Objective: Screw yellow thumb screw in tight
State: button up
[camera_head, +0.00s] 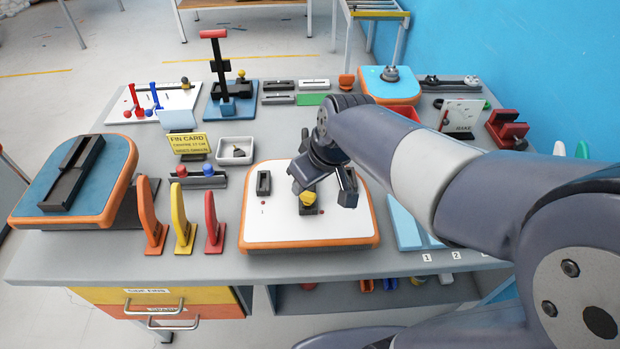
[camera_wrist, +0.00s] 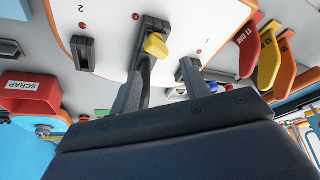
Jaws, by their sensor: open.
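The yellow thumb screw (camera_head: 308,198) sits on a black fin box (camera_head: 309,209) on the white, orange-edged board (camera_head: 262,235). In the wrist view the yellow thumb screw (camera_wrist: 155,45) has a flat wing-shaped head and stands at the end of its black box (camera_wrist: 152,24). My gripper (camera_head: 325,190) is over the board, close to the screw. In the wrist view my gripper (camera_wrist: 165,68) is open and empty. The screw shows just beyond one fingertip; I cannot tell whether they touch. The screw's shaft is hidden.
Another black box (camera_head: 264,183) is on the same board. Orange, yellow and red fins (camera_head: 183,220) stand to its left, and blue numbered pads (camera_head: 405,222) lie to its right. A yellow FIN CARD sign (camera_head: 188,143) and white tray (camera_head: 235,151) stand behind.

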aim_at(312, 195)
jog(key=shift+n+y, duration=0.3)
jog(key=shift+n, duration=0.5)
jog(key=shift+w+d+f+n+g+y+b, duration=0.15)
jog(key=shift+n+g+y+b, duration=0.25)
jog(key=shift+n+b, duration=0.55)
jog(key=shift+n+g, duration=0.5)
jog(key=shift+n, duration=0.65)
jog(key=shift+f+b, duration=2.45)
jog(key=shift+f, duration=0.05)
